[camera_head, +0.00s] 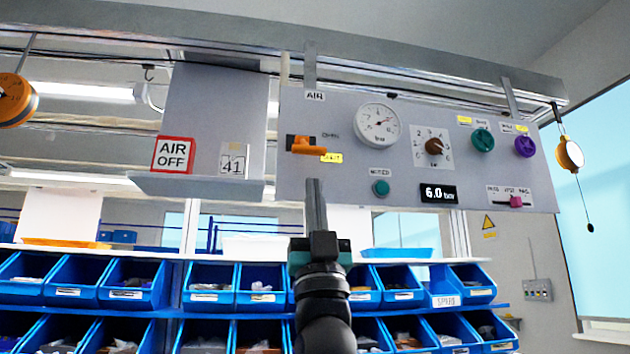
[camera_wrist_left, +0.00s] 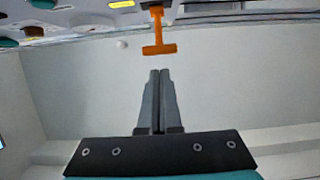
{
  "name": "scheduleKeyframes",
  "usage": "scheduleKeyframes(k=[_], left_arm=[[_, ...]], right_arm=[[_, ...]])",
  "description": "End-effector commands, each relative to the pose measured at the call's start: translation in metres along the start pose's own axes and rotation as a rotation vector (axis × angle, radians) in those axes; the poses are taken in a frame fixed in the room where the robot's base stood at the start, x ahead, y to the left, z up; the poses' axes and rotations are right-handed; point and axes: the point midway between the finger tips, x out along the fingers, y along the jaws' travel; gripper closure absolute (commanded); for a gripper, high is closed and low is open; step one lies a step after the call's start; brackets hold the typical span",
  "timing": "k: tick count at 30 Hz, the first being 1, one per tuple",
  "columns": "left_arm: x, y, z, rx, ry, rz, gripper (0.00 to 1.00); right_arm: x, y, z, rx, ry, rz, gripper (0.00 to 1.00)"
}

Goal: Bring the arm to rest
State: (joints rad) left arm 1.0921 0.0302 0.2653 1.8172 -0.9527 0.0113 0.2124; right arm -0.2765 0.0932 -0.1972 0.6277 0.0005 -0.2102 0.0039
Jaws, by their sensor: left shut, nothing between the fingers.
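My left gripper (camera_head: 315,190) points upward in the middle of the head view, its fingers together and empty. It shows in front of the lower part of the grey control panel (camera_head: 350,190). In the left wrist view the shut fingers (camera_wrist_left: 159,75) point at an orange lever (camera_wrist_left: 159,30), with a gap between them. In the head view the orange lever (camera_head: 308,149) lies sideways on the panel, above the fingertips. A brown rotary knob (camera_head: 433,146) sits on a numbered dial plate right of the pressure gauge (camera_head: 377,126). My right gripper is not in view.
The panel also carries a green knob (camera_head: 482,140), a purple knob (camera_head: 525,147), a teal button (camera_head: 380,188), a pink slider (camera_head: 516,202) and a 6.0 bar display (camera_head: 437,194). An AIR OFF sign (camera_head: 173,155) stands left. Blue bins (camera_head: 210,288) line the racks below.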

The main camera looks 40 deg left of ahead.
Motion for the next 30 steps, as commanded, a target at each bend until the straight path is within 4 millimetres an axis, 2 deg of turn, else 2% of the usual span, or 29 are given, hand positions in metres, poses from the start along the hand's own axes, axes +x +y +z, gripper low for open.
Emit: scheduleKeyframes(k=[6,16,20,23,25,29,30], left_arm=[[0.0,0.0,-0.001,-0.001,0.002,-0.001,1.0],[0.0,0.0,0.0,-0.001,0.0,0.0,1.0],[-0.01,0.017,0.015,-0.008,-0.033,0.041,1.0],[-0.034,0.051,0.047,-0.025,-0.105,0.123,1.0],[-0.06,0.082,0.075,-0.041,-0.173,0.199,1.0],[-0.127,0.136,0.13,-0.07,-0.319,0.345,1.0],[-0.15,0.15,0.145,-0.077,-0.365,0.387,1.0]], right_arm=[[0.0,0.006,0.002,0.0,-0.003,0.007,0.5],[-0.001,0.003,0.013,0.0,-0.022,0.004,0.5],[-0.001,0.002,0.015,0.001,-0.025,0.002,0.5],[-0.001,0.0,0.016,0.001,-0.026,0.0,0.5],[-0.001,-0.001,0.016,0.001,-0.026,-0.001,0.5],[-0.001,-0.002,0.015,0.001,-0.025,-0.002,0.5],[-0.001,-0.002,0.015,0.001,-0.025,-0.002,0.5]])
